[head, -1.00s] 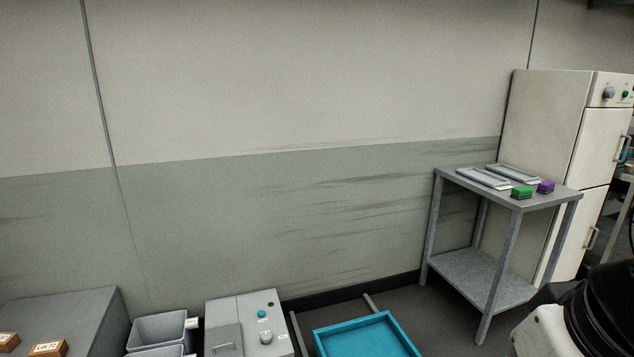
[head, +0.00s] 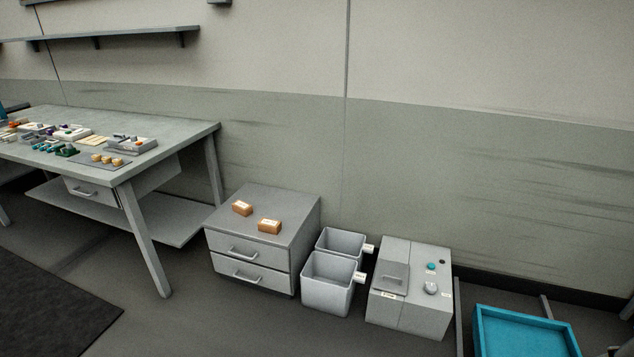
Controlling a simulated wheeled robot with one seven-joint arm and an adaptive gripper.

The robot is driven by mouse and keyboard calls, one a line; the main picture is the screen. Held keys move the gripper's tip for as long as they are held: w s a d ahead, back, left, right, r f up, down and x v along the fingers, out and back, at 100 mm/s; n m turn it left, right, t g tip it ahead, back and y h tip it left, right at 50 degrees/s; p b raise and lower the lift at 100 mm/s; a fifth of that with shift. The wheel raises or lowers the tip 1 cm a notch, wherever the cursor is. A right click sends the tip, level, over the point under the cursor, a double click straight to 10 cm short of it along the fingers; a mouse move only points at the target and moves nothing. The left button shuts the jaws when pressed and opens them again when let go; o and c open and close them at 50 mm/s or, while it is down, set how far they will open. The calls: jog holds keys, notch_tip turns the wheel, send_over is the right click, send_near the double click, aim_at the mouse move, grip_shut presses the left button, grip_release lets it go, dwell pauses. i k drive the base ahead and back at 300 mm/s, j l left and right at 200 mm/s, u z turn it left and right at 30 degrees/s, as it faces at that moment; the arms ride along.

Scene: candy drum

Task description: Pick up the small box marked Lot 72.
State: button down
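Two small orange-brown boxes lie apart on top of a low grey drawer cabinet (head: 300,205) in the head view. The left box (head: 242,208) is nearer the cabinet's left edge; the right box (head: 270,227) is closer to its front right. Both carry pale labels, too small to read now. In the earlier view the right box's label seems to begin with "LOT 7", its last digit unclear. My gripper is not in view.
Two grey bins (head: 328,284) stand right of the cabinet, beside a grey machine with knobs (head: 410,290). A blue tray (head: 525,335) is at lower right. A cluttered workbench (head: 190,135) stands left. Floor in front of the cabinet is clear.

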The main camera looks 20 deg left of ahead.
aim_at(271, 226)
jog(key=u, duration=1.05)
jog(key=i+z, duration=0.1)
jog(key=i, duration=0.55)
jog(key=i+z, duration=0.1)
jog(key=i, duration=0.55)
jog(key=i+j+z, duration=0.1)
jog(key=i, duration=0.55)
jog(key=i+j+z, duration=0.15)
jog(key=i, duration=0.5)
